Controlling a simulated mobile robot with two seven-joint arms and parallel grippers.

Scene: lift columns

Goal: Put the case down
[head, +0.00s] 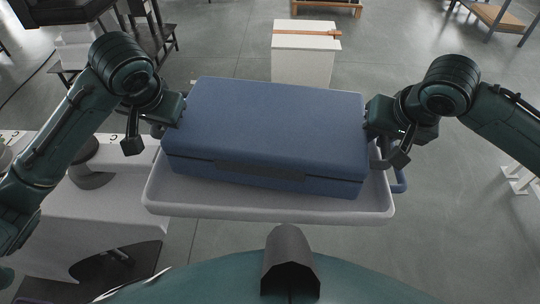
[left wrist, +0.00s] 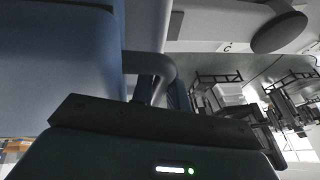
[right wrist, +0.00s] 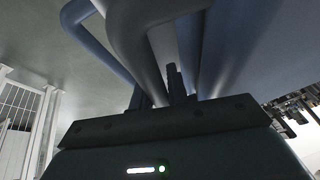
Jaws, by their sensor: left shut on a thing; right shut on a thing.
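The blue case (head: 265,125) is closed and lies flat, slightly turned, over a light grey tray (head: 270,212). I cannot tell whether its underside touches the tray. My left gripper (head: 172,112) is at the case's left end and my right gripper (head: 378,122) at its right end; both are shut on the case. The case's blue side also shows in the left wrist view (left wrist: 55,70). The exact grip points are partly hidden behind the grippers, and dark fingers show in the left wrist view (left wrist: 143,90) and right wrist view (right wrist: 178,85).
A bent blue tube (head: 399,183) sticks out at the tray's right side. A white box-like stand (head: 303,60) with a wooden strip on top is behind the case. A white surface (head: 110,215) lies to the left. The grey floor at right is largely open.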

